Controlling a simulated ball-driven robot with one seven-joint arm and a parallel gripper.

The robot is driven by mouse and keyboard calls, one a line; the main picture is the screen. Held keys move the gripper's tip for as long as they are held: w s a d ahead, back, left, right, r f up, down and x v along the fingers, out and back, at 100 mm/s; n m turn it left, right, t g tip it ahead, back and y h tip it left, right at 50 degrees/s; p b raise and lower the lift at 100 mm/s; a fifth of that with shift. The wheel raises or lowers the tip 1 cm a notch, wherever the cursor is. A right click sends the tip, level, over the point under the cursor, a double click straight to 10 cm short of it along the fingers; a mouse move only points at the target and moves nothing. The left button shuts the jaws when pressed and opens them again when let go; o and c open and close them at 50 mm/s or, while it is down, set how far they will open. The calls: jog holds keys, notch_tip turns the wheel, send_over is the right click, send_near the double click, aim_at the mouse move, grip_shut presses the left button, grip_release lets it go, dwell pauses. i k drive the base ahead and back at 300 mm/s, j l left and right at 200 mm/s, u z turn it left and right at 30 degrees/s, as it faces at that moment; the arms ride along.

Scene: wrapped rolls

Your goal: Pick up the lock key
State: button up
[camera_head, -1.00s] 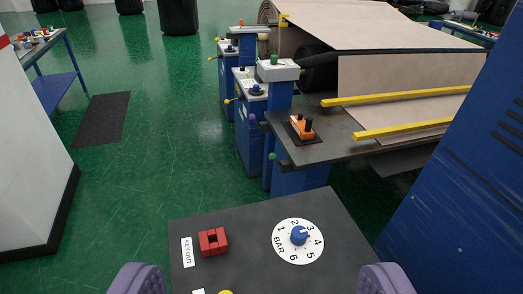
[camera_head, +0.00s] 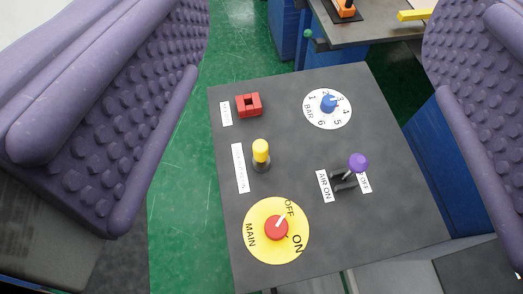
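A small red block with a dark square opening (camera_head: 249,105) sits on the dark panel (camera_head: 300,185), near its upper left corner. A small white label (camera_head: 226,114) lies left of it; an earlier frame shows it reading KEY OUT. I see no other part that looks like a key, and cannot tell if the block is the key or its holder. My gripper (camera_head: 318,50) is open, its two purple studded fingers wide apart at the left and right of the picture. Nothing is between them, and they touch nothing on the panel that I can see.
The panel also carries a blue BAR dial (camera_head: 328,104), a yellow-topped knob (camera_head: 261,152), a purple-topped AIR lever (camera_head: 357,163) and a red MAIN switch (camera_head: 276,228) on a yellow disc. A dark table (camera_head: 385,34) stands beyond. Green floor (camera_head: 185,190) is clear at left.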

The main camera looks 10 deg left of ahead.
aim_at(260, 147)
jog(key=j+z, duration=0.4)
jog(key=j, duration=0.45)
jog(key=i+j+z, duration=0.25)
jog(key=j+z, duration=0.25)
jog(key=j, duration=0.2)
